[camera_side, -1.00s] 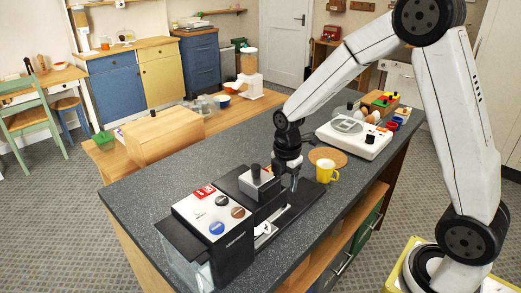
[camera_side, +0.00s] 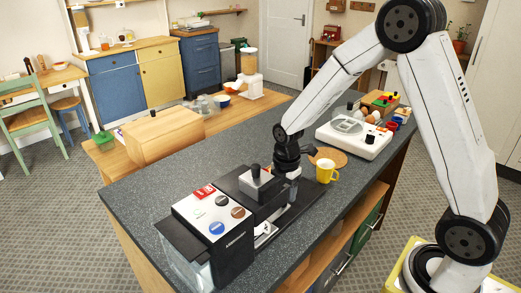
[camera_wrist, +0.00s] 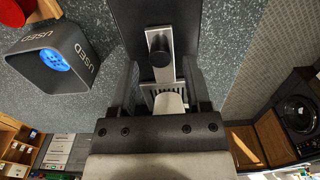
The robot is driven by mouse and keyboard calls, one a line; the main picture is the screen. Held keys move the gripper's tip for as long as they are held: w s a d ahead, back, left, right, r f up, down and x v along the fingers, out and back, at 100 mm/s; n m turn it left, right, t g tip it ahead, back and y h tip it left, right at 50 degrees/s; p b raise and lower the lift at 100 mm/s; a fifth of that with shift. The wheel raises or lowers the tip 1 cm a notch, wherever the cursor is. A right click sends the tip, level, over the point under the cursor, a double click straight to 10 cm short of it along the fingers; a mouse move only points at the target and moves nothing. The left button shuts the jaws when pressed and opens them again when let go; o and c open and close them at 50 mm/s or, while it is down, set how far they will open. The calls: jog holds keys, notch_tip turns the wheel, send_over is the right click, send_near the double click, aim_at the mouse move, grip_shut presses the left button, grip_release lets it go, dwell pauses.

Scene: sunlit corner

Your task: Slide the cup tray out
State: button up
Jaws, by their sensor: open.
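The coffee machine (camera_side: 262,188) stands at the near left of the dark counter, its grey lever part topped by a black knob. My gripper (camera_side: 290,178) is beside the machine's right side, low down; its fingertips are largely hidden there. In the wrist view, my gripper (camera_wrist: 165,88) is open, with one dark finger on each side of a slatted metal grille, apparently the cup tray (camera_wrist: 152,93). Whether the fingers touch it cannot be told. A pale rounded piece partly covers the grille. The machine's silver lever and black knob (camera_wrist: 161,58) lie just beyond.
A yellow cup (camera_side: 326,171) is close right of my gripper. A grey box marked USED (camera_wrist: 60,58), with a blue capsule inside, is left in the wrist view. The middle counter is clear.

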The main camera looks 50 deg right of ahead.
aim_at(305, 189)
jog(key=shift+f, duration=1.6)
jog(key=shift+f, duration=0.2)
jog(key=c, duration=0.8)
jog(key=shift+o, duration=0.2)
jog(key=shift+d, duration=5.4)
jog(key=o, duration=0.8)
jog(key=shift+c, duration=0.2)
